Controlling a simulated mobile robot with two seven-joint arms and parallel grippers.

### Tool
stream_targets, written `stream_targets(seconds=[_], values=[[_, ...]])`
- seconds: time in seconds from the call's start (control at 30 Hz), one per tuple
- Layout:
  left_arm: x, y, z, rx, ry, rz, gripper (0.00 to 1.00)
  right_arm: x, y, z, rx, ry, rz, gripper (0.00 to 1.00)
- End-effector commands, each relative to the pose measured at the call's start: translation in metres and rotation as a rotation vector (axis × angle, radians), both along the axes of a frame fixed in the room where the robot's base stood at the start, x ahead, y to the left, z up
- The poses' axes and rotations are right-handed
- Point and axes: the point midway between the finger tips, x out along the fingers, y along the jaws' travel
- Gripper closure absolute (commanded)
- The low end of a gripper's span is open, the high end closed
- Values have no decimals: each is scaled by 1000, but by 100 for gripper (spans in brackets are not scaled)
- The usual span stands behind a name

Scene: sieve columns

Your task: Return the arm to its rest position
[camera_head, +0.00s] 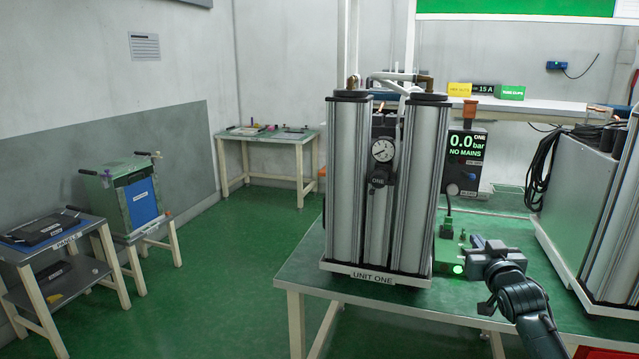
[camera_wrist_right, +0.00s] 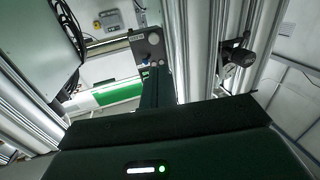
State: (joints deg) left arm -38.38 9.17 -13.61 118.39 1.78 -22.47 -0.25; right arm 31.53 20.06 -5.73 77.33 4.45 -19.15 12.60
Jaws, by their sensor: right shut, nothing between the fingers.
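My right gripper (camera_head: 476,250) is shut and empty, at the lower right of the head view. It is just right of a small green valve block (camera_head: 448,243) with an upright black lever and a lit green lamp. Whether it touches the block I cannot tell. My right arm runs from it to the bottom right edge. The twin-column unit labelled UNIT ONE (camera_head: 345,190) stands upright on the green-topped table (camera_head: 400,310), left of the gripper. Its silver columns also show in the right wrist view (camera_wrist_right: 200,50). My left gripper is not in view.
A control panel (camera_head: 467,155) reading 0.0 bar, NO MAINS stands behind the gripper. A grey cabinet (camera_head: 570,190) with black hoses is on the right. Small benches (camera_head: 60,235) stand at the left. The green floor (camera_head: 235,270) between is clear.

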Motion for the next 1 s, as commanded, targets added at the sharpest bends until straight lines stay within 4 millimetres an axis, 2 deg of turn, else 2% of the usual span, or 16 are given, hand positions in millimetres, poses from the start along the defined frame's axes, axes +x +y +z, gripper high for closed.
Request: stream_targets(seconds=[0.13,0.2,0.37,0.47,0.57,0.6,0.67,0.73,0.8,0.9,1.0], values=[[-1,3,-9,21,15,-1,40,-1,-8,-11,-299,87,-31,100],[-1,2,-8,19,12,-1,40,-17,10,-45,-280,120,5,100],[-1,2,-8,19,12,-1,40,-55,43,-102,-265,184,70,100],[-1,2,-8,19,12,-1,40,-88,67,-142,-247,235,116,100],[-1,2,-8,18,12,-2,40,-134,95,-184,-220,296,170,100],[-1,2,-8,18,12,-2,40,-156,107,-201,-203,324,193,100],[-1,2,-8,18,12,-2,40,-192,126,-223,-176,366,225,100],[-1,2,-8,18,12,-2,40,-236,147,-245,-139,416,261,100],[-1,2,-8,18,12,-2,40,-278,164,-259,-100,462,290,100],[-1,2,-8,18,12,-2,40,-330,184,-270,-46,519,317,100],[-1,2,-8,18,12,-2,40,-367,197,-273,-5,561,331,100]])
